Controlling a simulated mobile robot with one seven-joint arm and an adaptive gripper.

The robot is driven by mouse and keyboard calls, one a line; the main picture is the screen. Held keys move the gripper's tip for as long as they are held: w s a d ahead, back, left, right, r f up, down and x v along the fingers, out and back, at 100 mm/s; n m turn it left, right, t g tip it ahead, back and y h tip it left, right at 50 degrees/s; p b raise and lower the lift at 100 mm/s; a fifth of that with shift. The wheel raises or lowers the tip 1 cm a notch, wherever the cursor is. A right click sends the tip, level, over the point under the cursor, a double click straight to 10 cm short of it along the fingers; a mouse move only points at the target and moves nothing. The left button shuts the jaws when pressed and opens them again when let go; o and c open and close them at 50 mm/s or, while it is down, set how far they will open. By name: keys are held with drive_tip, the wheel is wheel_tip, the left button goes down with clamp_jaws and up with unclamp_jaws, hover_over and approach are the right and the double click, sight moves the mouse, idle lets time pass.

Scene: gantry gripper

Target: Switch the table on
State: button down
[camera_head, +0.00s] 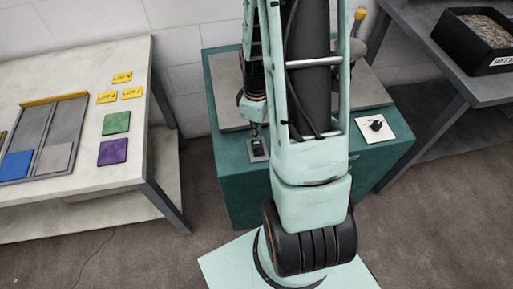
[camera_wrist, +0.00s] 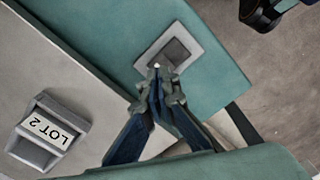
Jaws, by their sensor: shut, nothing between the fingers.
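The teal table (camera_head: 228,178) stands in the middle with a grey slab on top. A switch (camera_head: 257,150) with a dark rocker in a light grey square plate is set near its front left edge. It also shows in the wrist view (camera_wrist: 176,52). My gripper (camera_head: 254,128) points down at the switch. In the wrist view my gripper (camera_wrist: 157,72) is shut and empty, its tips over the near edge of the plate beside the dark rocker. I cannot tell whether the tips touch it. Which way the rocker is set is unclear.
A black knob on a white plate (camera_head: 376,125) is at the table's right. A grey holder labelled LOT 2 (camera_wrist: 48,131) sits on the slab. A white bench (camera_head: 60,200) with coloured squares is at left; a dark bench with a gravel tray (camera_head: 480,38) is at right.

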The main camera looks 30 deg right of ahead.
drive_tip(key=shift+f+b, duration=1.05)
drive_tip(key=shift+f, duration=0.2)
idle(0.8)
drive_tip(key=shift+r, duration=0.1)
drive_tip(key=shift+r+p, duration=2.75)
drive_tip(key=shift+r, duration=0.8)
